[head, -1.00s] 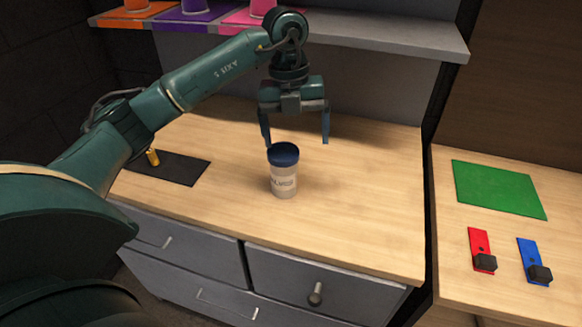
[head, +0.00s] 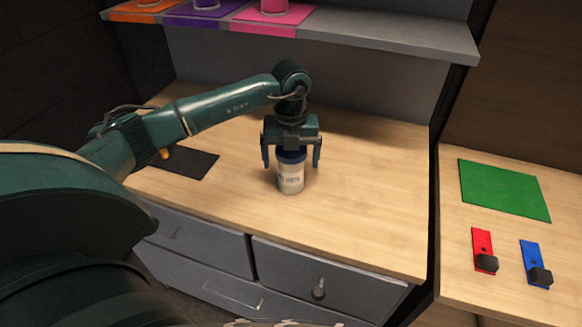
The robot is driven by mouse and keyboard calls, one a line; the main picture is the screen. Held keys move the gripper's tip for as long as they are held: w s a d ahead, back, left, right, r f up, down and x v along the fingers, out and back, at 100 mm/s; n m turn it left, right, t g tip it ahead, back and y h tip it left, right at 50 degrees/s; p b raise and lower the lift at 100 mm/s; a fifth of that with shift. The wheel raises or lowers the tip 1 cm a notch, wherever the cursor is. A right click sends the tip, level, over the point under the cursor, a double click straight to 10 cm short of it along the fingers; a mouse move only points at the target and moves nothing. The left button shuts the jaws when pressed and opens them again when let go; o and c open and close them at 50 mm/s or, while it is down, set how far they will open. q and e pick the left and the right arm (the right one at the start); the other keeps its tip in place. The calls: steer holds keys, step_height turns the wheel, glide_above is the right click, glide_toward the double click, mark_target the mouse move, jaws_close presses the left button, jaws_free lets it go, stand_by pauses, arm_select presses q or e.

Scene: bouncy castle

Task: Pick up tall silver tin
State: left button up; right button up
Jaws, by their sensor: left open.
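The tall silver tin (head: 291,178) stands upright on the wooden counter, with a dark blue lid and a printed label on its side. My left gripper (head: 291,164) points down over the tin. Its fingers are open, one on each side of the lid, and a gap shows between the fingers and the tin. The gripper's palm is just above the lid. My right gripper is not in view.
A grey shelf (head: 400,42) with orange, purple and pink mats and cups runs above the back. A black mat (head: 190,163) lies to the left. Drawers (head: 325,277) are below. A right-hand counter holds a green mat (head: 504,190) and red and blue pieces.

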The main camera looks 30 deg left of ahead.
arm_select(q)
steer(key=shift+f, duration=0.65)
steer(key=shift+c, duration=0.5)
steer(key=shift+r, duration=0.1)
steer(key=c, duration=1.1)
